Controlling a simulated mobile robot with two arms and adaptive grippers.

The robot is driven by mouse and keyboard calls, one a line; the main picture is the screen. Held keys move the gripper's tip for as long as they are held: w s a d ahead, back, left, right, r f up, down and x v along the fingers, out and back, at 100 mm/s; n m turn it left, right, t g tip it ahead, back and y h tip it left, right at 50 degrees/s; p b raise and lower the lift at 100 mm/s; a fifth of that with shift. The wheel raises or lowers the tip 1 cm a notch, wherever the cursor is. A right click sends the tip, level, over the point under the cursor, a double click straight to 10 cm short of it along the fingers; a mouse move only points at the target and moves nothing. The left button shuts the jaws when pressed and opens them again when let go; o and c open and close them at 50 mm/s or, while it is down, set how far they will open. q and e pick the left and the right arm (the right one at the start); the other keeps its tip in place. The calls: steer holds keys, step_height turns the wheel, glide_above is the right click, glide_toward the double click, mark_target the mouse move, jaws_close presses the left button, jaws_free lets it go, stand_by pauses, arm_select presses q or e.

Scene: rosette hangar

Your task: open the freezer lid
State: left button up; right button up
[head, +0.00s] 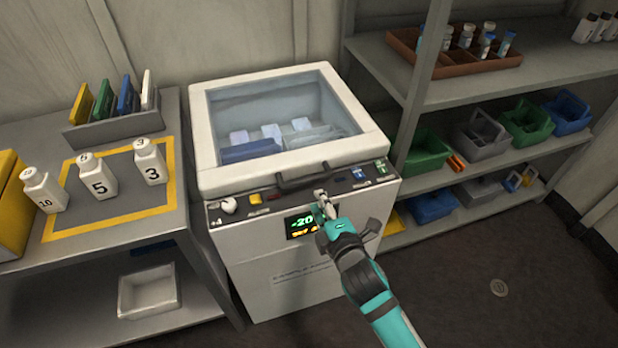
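The freezer (290,270) is a white chest in the middle of the head view, with a display reading about -20 on its front. Its lid (212,179) has a white frame and a clear window, and it is down. Pale and blue items show through the window. A dark handle (302,179) runs along the lid's front edge. My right gripper (322,200) is in front of the control panel, just below and right of the handle, apart from it as far as I can see. Its fingers are small here, and their gap is unclear. My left gripper is out of view.
A table (110,228) on the left holds numbered white bottles (98,176) and a rack of coloured panels (115,127). Shelves on the right hold a brown tray (460,72) and coloured bins (425,152). Open floor (480,290) lies at the lower right.

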mark_target(309, 181)
steer(key=x, duration=0.9)
steer(key=shift+w, duration=0.1)
steer(key=shift+w+a, duration=0.1)
steer(key=shift+w, duration=0.15)
jaws_close()
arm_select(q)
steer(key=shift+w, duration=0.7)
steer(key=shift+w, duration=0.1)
arm_select(e)
steer(key=shift+w+f, duration=0.1)
steer(key=shift+f, duration=0.15)
